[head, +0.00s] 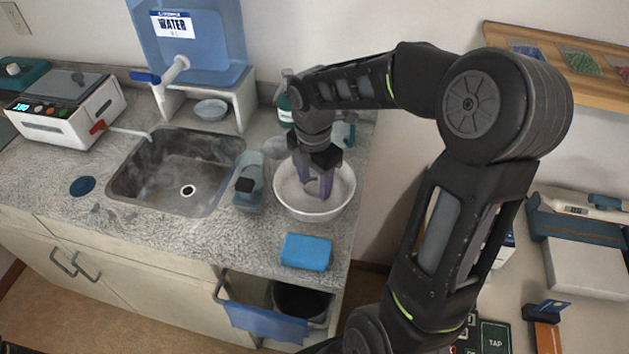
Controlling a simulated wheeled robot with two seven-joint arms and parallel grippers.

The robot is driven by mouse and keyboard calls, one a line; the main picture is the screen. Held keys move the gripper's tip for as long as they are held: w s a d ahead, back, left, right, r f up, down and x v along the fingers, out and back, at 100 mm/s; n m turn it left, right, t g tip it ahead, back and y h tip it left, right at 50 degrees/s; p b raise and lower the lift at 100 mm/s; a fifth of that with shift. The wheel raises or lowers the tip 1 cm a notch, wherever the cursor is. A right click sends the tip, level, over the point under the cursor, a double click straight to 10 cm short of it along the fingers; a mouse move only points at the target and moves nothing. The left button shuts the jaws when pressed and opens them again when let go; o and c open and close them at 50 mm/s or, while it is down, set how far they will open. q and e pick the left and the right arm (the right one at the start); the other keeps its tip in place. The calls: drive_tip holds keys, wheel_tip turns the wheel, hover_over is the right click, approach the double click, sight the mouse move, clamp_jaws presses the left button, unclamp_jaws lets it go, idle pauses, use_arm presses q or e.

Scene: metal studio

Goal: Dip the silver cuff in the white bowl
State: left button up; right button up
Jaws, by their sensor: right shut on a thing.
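The white bowl (287,207) stands on the speckled counter to the right of the sink. My right gripper (318,188) points down into the bowl, its purple fingers below the rim. It is shut on a small greyish thing between the fingertips, which fits the silver cuff (312,187); the fingers hide most of it. I cannot tell whether it touches the bowl's bottom or any liquid. My left gripper is out of view.
The sink (182,172) and a water tank (190,40) are farther left. A blue cloth (262,322) hangs below the counter edge.

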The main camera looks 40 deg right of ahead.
drive_tip(key=shift+r, duration=0.1)
drive_tip(key=shift+r+p, duration=0.7)
drive_tip(key=shift+f, duration=0.15)
drive_tip(key=shift+f+b, duration=0.5)
drive_tip(key=shift+f, duration=0.15)
drive_tip(key=shift+r, duration=0.15)
drive_tip(key=shift+r+p, duration=0.65)
drive_tip(key=shift+p, duration=0.05)
